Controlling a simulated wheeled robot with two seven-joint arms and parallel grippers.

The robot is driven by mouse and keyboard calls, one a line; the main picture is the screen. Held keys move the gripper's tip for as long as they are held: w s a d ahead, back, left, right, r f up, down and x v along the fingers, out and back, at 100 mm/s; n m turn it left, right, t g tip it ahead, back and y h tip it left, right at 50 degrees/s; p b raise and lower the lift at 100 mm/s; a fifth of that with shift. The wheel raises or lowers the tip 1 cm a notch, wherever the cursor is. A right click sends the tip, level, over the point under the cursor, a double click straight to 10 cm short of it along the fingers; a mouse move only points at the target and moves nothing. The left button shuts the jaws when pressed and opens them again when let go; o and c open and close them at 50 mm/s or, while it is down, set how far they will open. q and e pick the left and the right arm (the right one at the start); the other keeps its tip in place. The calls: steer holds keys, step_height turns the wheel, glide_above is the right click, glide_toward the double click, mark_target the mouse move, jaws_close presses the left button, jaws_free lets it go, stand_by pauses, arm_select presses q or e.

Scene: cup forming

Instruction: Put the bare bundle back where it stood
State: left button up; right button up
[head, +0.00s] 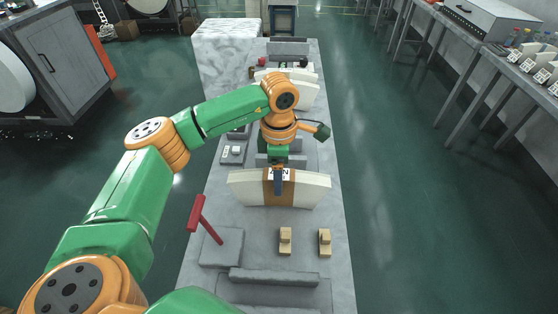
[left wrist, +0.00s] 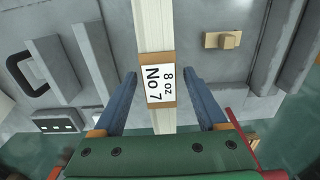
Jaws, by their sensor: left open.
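A curved cream bundle (head: 310,190) with a brown band and a "No 7 8 oz" label stands on the grey bench, across its width. My left gripper (head: 278,182) is directly above its middle. In the left wrist view the bundle (left wrist: 153,30) lies between the two blue fingers of the left gripper (left wrist: 152,88), with a gap on each side; the jaws are open. Another cream bundle (head: 304,96) stands farther back, partly hidden by my arm; no band shows on its visible part. My right gripper is not in view.
A red-handled tool (head: 204,218) stands on a grey block (head: 222,250) at front left. Two small tan blocks (head: 285,240) (head: 325,241) and a grey bar (head: 274,277) lie in front of the banded bundle.

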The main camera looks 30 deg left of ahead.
arm_select(q)
step_height(320, 180, up, 9)
steer(key=shift+f+b, duration=0.15)
steer(key=shift+b, duration=0.25)
